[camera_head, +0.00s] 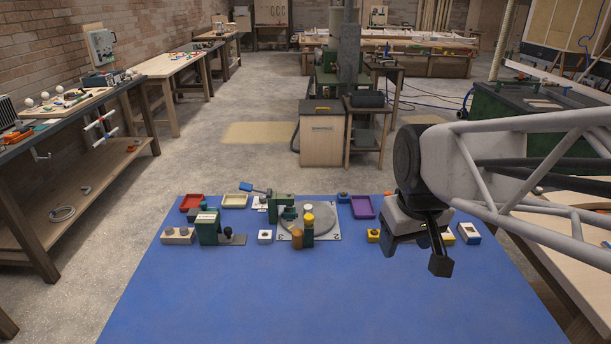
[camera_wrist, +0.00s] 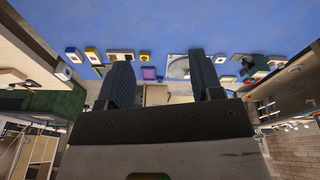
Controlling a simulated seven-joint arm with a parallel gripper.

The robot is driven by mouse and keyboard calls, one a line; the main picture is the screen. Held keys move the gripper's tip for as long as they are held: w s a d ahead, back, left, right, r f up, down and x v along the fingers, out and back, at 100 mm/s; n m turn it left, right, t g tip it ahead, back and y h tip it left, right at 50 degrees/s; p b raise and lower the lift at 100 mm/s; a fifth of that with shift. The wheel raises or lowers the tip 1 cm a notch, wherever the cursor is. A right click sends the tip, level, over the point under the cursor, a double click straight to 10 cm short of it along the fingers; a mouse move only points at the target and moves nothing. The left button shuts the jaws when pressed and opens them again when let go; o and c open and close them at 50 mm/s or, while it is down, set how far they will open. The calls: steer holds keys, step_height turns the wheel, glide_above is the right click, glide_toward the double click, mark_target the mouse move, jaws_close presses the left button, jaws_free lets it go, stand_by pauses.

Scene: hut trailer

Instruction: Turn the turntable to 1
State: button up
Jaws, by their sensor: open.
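The turntable (camera_head: 322,222) is a round grey disc on a white square plate (camera_head: 331,238) on the blue table. A digit, seemingly 2, shows at the plate's front right corner; another mark at the front left is too small to read surely. A yellow-topped piece (camera_head: 308,217) and green and brown pieces stand at the disc's left and front, hiding part of it. My gripper (camera_head: 440,262) is open and empty, above the table's right side, to the right of the turntable. In the wrist view the turntable (camera_wrist: 178,67) shows partly behind one finger of my gripper (camera_wrist: 160,62).
A green block fixture (camera_head: 208,227) and a grey block with knobs (camera_head: 178,236) stand left. Red (camera_head: 191,203), cream (camera_head: 235,201) and purple (camera_head: 363,207) trays lie behind. Small yellow and blue blocks sit at right. The table's front half is clear.

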steer(key=w+a+n, duration=0.3)
steer(key=w+n, duration=0.1)
steer(key=w, duration=1)
steer(key=n+g, duration=0.2)
steer(key=n, duration=0.9)
glide_above(308, 206)
steer(key=f, duration=2)
steer(key=shift+s+d+f, duration=0.15)
steer(key=shift+s+f, duration=0.05)
steer(key=shift+f, duration=0.15)
steer(key=shift+w+f+n, duration=0.25)
steer(key=shift+f+n, duration=0.05)
steer(key=shift+f, duration=0.1)
steer(key=shift+f, duration=3.8)
jaws_close()
